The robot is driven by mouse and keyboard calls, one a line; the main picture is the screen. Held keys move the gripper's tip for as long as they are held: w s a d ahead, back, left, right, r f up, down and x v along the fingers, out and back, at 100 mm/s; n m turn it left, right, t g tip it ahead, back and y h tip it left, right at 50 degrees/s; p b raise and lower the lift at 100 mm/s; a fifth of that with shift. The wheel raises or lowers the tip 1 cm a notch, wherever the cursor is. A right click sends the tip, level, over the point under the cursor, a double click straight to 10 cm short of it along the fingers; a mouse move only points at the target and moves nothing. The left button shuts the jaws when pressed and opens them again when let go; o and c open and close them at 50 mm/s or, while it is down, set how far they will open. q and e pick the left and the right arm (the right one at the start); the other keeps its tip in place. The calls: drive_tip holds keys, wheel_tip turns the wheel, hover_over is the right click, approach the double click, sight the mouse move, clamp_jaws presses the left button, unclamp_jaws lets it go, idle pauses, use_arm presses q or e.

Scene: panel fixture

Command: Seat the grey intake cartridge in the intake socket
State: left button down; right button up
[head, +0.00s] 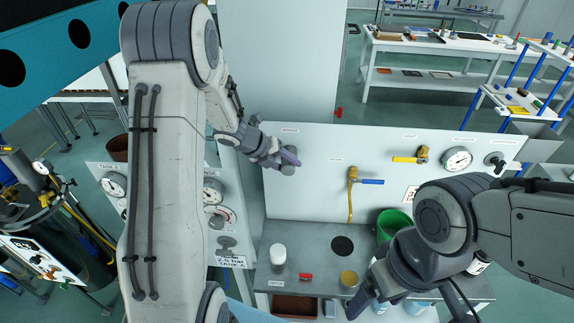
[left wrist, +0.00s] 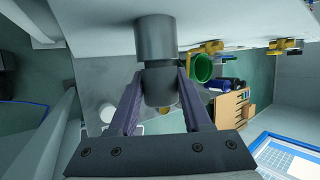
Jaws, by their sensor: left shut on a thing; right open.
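The grey intake cartridge (left wrist: 158,88) is between the purple fingers of my left gripper (left wrist: 158,95) in the left wrist view. Beyond it a wider grey cylinder (left wrist: 155,38) meets the white panel; I cannot tell whether this is the intake socket or part of the cartridge. In the head view my left gripper (head: 286,160) is shut on the cartridge at the panel's upper left, below a small label. The join at the panel is hidden there. My right gripper (head: 361,294) is open and empty, low over the bench front.
The white panel (head: 330,190) carries a yellow valve with a blue handle (head: 367,181), another yellow valve (head: 411,158) and a gauge (head: 457,159). On the bench are a white jar (head: 278,254), a red piece (head: 306,276), a yellow-topped jar (head: 349,278) and a green bucket (head: 394,220).

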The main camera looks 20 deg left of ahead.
use_arm(q)
drive_tip(key=shift+w+a+r, duration=0.1)
drive_tip(key=shift+w, duration=0.3)
drive_tip(key=shift+c, duration=1.3)
unclamp_jaws()
